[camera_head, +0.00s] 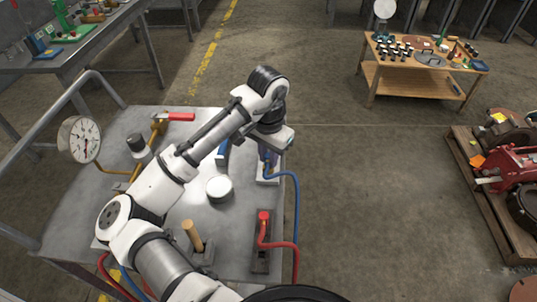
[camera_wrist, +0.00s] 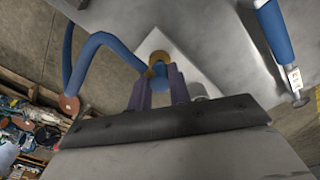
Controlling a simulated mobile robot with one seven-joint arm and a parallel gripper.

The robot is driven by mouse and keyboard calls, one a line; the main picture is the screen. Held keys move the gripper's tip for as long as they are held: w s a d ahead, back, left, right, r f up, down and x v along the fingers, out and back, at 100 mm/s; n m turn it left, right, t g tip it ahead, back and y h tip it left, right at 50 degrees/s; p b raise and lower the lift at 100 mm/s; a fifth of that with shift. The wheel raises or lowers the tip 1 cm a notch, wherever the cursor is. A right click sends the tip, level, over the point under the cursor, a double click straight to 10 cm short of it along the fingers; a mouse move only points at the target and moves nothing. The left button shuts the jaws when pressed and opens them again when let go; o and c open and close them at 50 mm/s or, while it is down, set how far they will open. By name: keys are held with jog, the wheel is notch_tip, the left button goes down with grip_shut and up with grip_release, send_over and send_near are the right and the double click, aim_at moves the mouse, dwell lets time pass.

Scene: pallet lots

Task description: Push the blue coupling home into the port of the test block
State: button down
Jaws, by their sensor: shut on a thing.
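The blue coupling (camera_wrist: 159,83) sits between the two purple fingers of my gripper (camera_wrist: 159,88), which is shut on it. Its blue hose bends away to the left in the wrist view. A brass ring (camera_wrist: 158,58) shows right at the coupling's far end, over the pale test block (camera_wrist: 182,58). I cannot tell how deep the coupling sits in the port. In the head view my gripper (camera_head: 268,155) points down over the test block (camera_head: 268,181) at the bench's right edge. The coupling is mostly hidden there, and the blue hose (camera_head: 297,210) hangs over the edge.
A red coupling (camera_head: 263,217) with a red hose stands on a dark block nearer the front. A white round piece (camera_head: 219,188), a wooden handle (camera_head: 193,235) and a blue-handled tool (camera_wrist: 275,35) are close by. A gauge (camera_head: 80,139) and red-handled valve (camera_head: 180,117) stand left.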

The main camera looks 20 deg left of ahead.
aim_at(268, 155)
jog(key=shift+f, duration=0.65)
dwell(0.5)
jog(key=c, duration=1.2)
grip_release()
jog(key=shift+r, duration=0.1)
notch_tip(268, 155, up, 14)
